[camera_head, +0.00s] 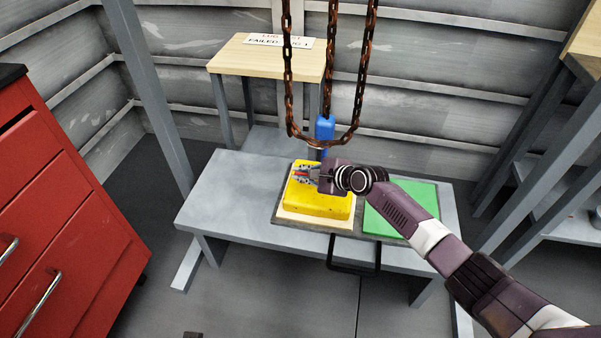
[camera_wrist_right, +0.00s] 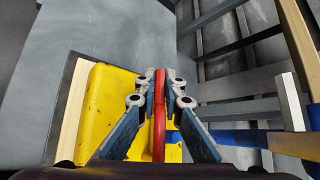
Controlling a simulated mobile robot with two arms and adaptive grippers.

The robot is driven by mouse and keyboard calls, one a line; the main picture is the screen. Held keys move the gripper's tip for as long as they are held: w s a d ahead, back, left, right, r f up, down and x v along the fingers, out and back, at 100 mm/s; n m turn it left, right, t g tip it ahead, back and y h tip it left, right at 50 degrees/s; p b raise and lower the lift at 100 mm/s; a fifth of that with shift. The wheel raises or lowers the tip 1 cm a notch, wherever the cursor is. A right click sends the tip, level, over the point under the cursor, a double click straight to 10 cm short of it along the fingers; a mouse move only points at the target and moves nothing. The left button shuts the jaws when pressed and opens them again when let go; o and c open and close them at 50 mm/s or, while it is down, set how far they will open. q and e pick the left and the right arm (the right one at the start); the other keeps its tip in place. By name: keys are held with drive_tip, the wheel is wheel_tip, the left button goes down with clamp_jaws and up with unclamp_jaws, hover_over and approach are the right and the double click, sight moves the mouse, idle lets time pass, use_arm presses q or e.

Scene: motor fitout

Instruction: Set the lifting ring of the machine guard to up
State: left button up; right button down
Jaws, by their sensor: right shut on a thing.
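The yellow machine guard (camera_head: 322,204) sits on a pale board on the grey bench. It also shows in the right wrist view (camera_wrist_right: 103,105), left of the fingers. The red lifting ring (camera_wrist_right: 160,118) appears edge-on between the fingers of my right gripper (camera_wrist_right: 160,85), which is shut on it. In the head view my right gripper (camera_head: 304,175) is over the top of the guard, with a bit of red between its fingers. The gripper hides most of the ring there, and its exact tilt is hard to tell. My left gripper is out of view.
Rusty chains (camera_head: 332,70) with a blue hook block (camera_head: 324,130) hang just behind the guard. A green plate (camera_head: 400,222) lies to its right on the grey bench (camera_head: 225,192). A wooden-topped table (camera_head: 240,58) stands behind, and a red cabinet (camera_head: 60,190) at left.

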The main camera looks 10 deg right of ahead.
drive_tip(key=shift+d+f, duration=0.1)
drive_tip(key=c, duration=2)
unclamp_jaws()
drive_tip(key=shift+c, duration=0.2)
drive_tip(key=shift+s, duration=0.1)
drive_tip(key=v, duration=1.2)
